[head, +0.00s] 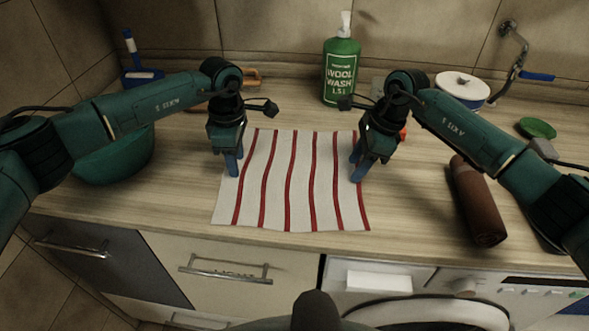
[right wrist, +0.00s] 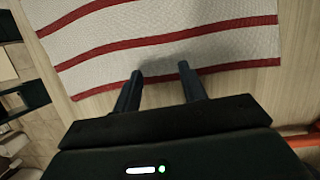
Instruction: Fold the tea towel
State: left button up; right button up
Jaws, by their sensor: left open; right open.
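The tea towel (head: 300,185) is white with red stripes and lies flat and spread out on the wooden counter, its stripes running from back to front. My left gripper (head: 232,168) is open and empty at the towel's left edge, fingers pointing down. My right gripper (head: 357,168) is open and empty at the towel's right edge. In the right wrist view the right gripper's fingers (right wrist: 160,82) are apart near the towel's edge (right wrist: 150,45), with nothing between them. I cannot tell whether either gripper touches the cloth.
A green wool wash bottle (head: 341,72) stands behind the towel. A green basin (head: 115,158) is on the left. A brown cylinder (head: 478,200) lies on the right. A white pot (head: 463,88) and a green dish (head: 537,128) are at the back right. The counter's front edge is close to the towel.

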pick_arm(q)
jog(key=shift+f, duration=0.2)
pick_arm(e)
jog(key=shift+f, duration=0.15)
pick_arm(q)
jog(key=shift+c, duration=0.5)
pick_arm(e)
jog(key=shift+c, duration=0.5)
pick_arm(q)
grip_shut()
pick_arm(e)
grip_shut()
pick_arm(q)
jog(key=shift+r, duration=0.1)
